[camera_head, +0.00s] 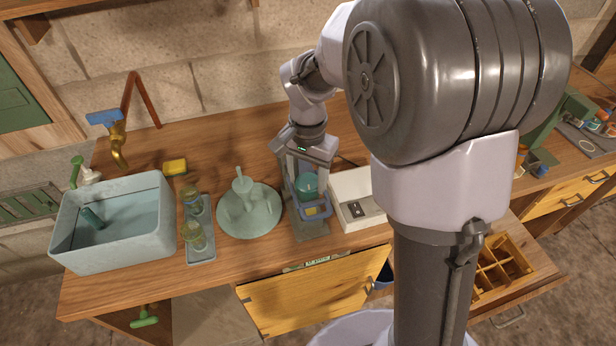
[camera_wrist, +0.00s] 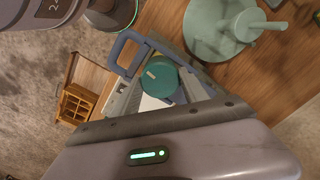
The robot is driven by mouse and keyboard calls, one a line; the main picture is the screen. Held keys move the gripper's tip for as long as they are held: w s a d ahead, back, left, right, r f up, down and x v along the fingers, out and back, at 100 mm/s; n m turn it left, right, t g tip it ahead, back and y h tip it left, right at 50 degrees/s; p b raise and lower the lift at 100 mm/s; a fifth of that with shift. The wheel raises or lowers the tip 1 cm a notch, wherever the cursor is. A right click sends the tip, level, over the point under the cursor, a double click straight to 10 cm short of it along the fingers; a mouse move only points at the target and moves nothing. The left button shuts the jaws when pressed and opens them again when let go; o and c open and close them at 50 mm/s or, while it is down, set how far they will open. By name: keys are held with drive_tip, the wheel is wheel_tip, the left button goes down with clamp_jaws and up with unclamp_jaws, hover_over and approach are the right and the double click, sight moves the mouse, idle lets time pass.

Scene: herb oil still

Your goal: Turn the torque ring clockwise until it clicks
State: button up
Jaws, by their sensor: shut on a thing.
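My gripper (camera_head: 307,196) reaches down over the middle of the bench. Its fingers stand on either side of a teal round part (camera_head: 306,183), which looks like the torque ring. The wrist view shows this teal part (camera_wrist: 161,79) between the fingers of my gripper (camera_wrist: 156,68), with a small pale label on its face. A blue piece with a loop handle (camera_wrist: 122,48) lies beside it. In the head view, that blue piece (camera_head: 317,211) shows low, at the fingertips. The fingers partly hide the ring's sides, and I see no turn marks.
A pale green round vessel (camera_head: 262,219) with an upright stem stands close to the left. A white box (camera_head: 352,222) stands close to the right. Further left are a tray (camera_head: 202,255) with jars and a sink (camera_head: 128,250). A drawer (camera_head: 318,298) is below the front edge.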

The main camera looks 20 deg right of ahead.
sight(308, 182)
drive_tip(key=m, duration=0.4)
drive_tip(key=shift+b, duration=0.4)
drive_tip(key=shift+m+b, duration=0.4)
drive_tip(key=shift+m, duration=1.6)
drive_tip(key=o, duration=1.4)
drive_tip(key=shift+c, duration=0.2)
wheel_tip(308, 182, up, 18)
drive_tip(key=p, duration=0.6)
drive_tip(key=shift+f, duration=0.25)
